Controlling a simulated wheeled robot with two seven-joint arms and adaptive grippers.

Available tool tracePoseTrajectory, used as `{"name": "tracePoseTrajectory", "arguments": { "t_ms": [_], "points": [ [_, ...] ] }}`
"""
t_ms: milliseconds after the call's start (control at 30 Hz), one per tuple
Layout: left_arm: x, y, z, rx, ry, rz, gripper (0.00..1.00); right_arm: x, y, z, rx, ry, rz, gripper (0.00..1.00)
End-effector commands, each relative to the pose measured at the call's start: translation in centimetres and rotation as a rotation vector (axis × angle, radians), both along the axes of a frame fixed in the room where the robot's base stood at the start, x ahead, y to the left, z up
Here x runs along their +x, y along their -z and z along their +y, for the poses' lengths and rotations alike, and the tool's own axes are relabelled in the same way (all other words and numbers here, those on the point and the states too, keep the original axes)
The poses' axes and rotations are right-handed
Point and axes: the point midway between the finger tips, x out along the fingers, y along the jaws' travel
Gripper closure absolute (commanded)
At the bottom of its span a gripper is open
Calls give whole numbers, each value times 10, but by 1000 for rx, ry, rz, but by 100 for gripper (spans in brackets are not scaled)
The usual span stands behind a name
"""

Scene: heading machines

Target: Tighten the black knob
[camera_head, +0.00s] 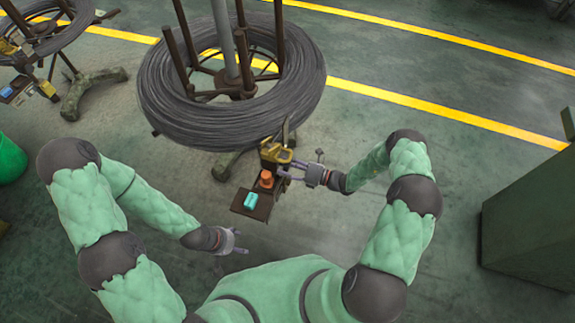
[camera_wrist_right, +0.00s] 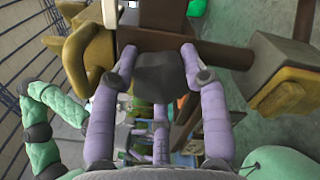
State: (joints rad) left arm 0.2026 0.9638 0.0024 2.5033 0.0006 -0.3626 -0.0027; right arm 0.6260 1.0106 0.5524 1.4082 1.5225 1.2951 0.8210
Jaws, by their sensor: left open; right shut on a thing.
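The black knob (camera_wrist_right: 160,78) shows in the right wrist view as a dark faceted block between the two purple fingers of my right gripper (camera_wrist_right: 159,52). The right gripper is shut on it, with a finger along each side. In the head view my right gripper (camera_head: 284,172) reaches in from the right to the small machine stand beside the wire coil; the knob cannot be made out there. My left gripper (camera_head: 235,241) is open and empty, below the stand and over the floor.
A yellow machine part (camera_head: 274,153), an orange piece (camera_head: 266,179) and a cyan block (camera_head: 250,201) are on the stand (camera_head: 262,212). A large wire coil (camera_head: 165,110) with upright posts stands behind. A green cabinet (camera_head: 525,220) is at right. The floor between is clear.

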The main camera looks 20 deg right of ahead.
Motion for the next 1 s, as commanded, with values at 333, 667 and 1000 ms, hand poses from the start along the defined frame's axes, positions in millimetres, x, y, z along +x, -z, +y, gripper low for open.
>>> {"name": "tracePoseTrajectory", "arguments": {
  "t_ms": [333,667,1000],
  "points": [
    [0,1,0,0,0,0,34,-7,8,4,54,-6,104,85],
    [0,1,0,0,0,0,34,-8,8,5,60,-7,113,85],
    [0,0,0,0,0,0,34,-6,6,4,57,-6,106,32]
  ]
}}
